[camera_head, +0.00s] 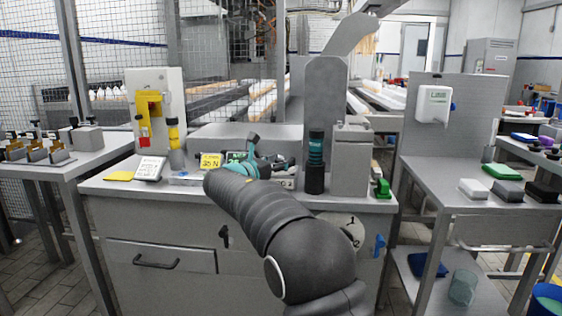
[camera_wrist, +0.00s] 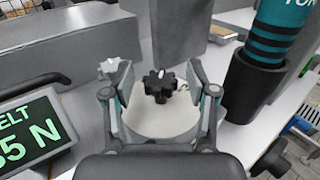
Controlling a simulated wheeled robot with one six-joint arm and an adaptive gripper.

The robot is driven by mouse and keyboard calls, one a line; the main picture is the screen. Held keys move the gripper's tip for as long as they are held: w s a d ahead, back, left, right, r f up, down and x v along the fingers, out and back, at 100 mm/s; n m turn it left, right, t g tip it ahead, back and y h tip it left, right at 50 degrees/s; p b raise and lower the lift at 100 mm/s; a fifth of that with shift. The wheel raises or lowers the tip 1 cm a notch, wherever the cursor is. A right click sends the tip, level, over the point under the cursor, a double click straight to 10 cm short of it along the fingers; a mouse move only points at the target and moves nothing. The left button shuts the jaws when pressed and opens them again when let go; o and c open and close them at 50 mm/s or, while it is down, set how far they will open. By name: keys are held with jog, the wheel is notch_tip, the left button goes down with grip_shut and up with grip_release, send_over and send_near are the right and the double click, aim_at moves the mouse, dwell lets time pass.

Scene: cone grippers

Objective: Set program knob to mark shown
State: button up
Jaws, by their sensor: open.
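In the wrist view a black lobed knob (camera_wrist: 160,86) with a small pale top sits on a light round plate (camera_wrist: 150,122). My gripper (camera_wrist: 160,78) is open, its fingers on either side of the knob with gaps showing. In the head view my gripper (camera_head: 262,160) is over the bench top, and my arm hides much of the bench front. A white dial disc (camera_head: 352,220) numbered 1 and 2 is on the cabinet front, partly hidden by my arm. I cannot tell which is the program knob.
A green-lettered screen (camera_wrist: 28,132) is left of my gripper. A dark cylinder holder (camera_wrist: 255,88) with a teal-banded tool stands close on the right. A grey block (camera_wrist: 180,30) is behind the knob.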

jog(key=v, duration=1.1)
jog(key=shift+s+a, duration=0.15)
jog(key=shift+s, duration=0.1)
jog(key=s+d+f+m+g+y, duration=0.15)
jog(key=s+d+m+g, duration=0.4)
jog(key=d, duration=0.75)
jog(key=s+d+f+m+g+y, duration=0.1)
jog(key=s+d+f+m+g, duration=0.1)
jog(key=s+d+m, duration=0.65)
jog(key=s+d+f+m+y, duration=0.2)
jog(key=s+f+m, duration=0.2)
jog(key=s, duration=0.5)
jog(key=s+d+f+m+g+y, duration=0.1)
jog(key=s+d+f+m+y, duration=0.2)
jog(key=s+m, duration=0.3)
jog(key=s+d+f+m+y, duration=0.3)
jog(key=s+f+m, duration=0.1)
jog(key=s, duration=0.7)
jog(key=shift+s+f+m, duration=0.35)
jog(key=shift+s+m, duration=0.05)
